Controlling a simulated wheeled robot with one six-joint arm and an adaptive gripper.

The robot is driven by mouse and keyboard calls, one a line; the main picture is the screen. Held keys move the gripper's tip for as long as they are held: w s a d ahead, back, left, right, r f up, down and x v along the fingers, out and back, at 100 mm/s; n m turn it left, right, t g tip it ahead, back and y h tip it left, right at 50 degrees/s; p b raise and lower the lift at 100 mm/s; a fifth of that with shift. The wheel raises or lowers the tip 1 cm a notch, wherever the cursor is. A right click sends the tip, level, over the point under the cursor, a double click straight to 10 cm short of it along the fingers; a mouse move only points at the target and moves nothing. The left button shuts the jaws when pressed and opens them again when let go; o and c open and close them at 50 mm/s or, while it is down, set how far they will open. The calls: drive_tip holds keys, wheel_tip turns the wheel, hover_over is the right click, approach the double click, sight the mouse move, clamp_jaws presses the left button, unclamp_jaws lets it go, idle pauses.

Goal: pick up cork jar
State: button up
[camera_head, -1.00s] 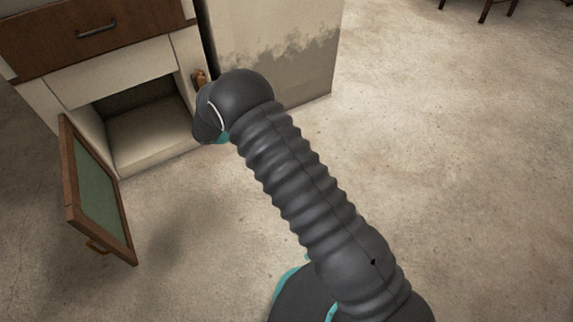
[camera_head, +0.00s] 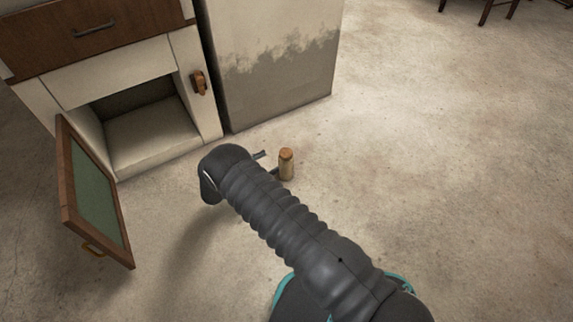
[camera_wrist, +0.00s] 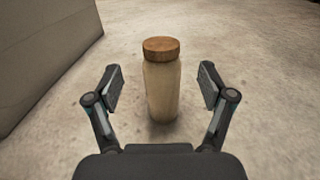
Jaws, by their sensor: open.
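The cork jar (camera_head: 286,166) stands upright on the floor, a small pale jar with a brown cork lid. In the wrist view the jar (camera_wrist: 161,88) stands centred ahead, in line with the gap between the fingers. My gripper (camera_wrist: 160,88) is open, with one finger to each side of the jar and clear space on both sides. In the head view my gripper (camera_head: 266,163) shows only in part, its fingertips just left of the jar; my arm hides the rest. I cannot tell how deep the jar is between the fingers.
A cabinet with an open, empty lower compartment (camera_head: 155,135) stands at the left, its green-panelled door (camera_head: 95,195) swung out low. A large pale block-like unit (camera_head: 275,70) stands behind the jar. The floor to the right is clear.

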sight(280, 156)
drive_tip(key=shift+x, duration=4)
drive_tip(key=shift+r, duration=0.15)
clamp_jaws()
